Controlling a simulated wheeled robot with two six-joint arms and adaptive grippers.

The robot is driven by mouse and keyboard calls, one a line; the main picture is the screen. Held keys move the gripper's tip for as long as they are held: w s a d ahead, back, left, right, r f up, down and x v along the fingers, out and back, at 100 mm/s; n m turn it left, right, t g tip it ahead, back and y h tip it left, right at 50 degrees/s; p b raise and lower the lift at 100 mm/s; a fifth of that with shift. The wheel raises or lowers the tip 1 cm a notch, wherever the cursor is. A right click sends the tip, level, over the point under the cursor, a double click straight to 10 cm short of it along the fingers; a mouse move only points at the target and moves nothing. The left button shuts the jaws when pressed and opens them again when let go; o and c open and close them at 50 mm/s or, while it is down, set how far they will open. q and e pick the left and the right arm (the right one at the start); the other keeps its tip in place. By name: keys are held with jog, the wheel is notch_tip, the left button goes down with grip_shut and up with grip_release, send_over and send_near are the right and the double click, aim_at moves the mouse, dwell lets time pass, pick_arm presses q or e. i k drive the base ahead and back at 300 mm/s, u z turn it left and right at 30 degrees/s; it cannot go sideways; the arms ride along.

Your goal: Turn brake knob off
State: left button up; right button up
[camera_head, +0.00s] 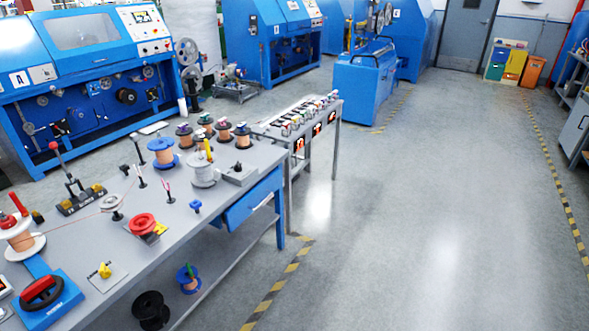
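A small yellow knob (104,271) sits on a pale square plate (112,280) near the front edge of the grey workbench (190,232). It may be the brake knob; the plate's marks are too small to read, so its setting cannot be told. A black knob (238,166) on a grey box (240,177) stands at the bench's far right end. Neither of my grippers is in view.
A blue device with a red-and-black handle (41,291) is at front left. A red pulley (142,222), a white spool (201,168) and several other spools crowd the bench. A control stand (303,117) adjoins its far end. The floor (420,240) at right is clear.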

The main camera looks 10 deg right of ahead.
aim_at(237, 167)
jog(key=z, duration=0.6)
jog(key=i, duration=0.85)
jog(key=z, duration=0.45)
jog(key=i, duration=1.15)
jog(key=u, duration=0.6)
jog(key=i, duration=0.8)
jog(key=u, duration=0.85)
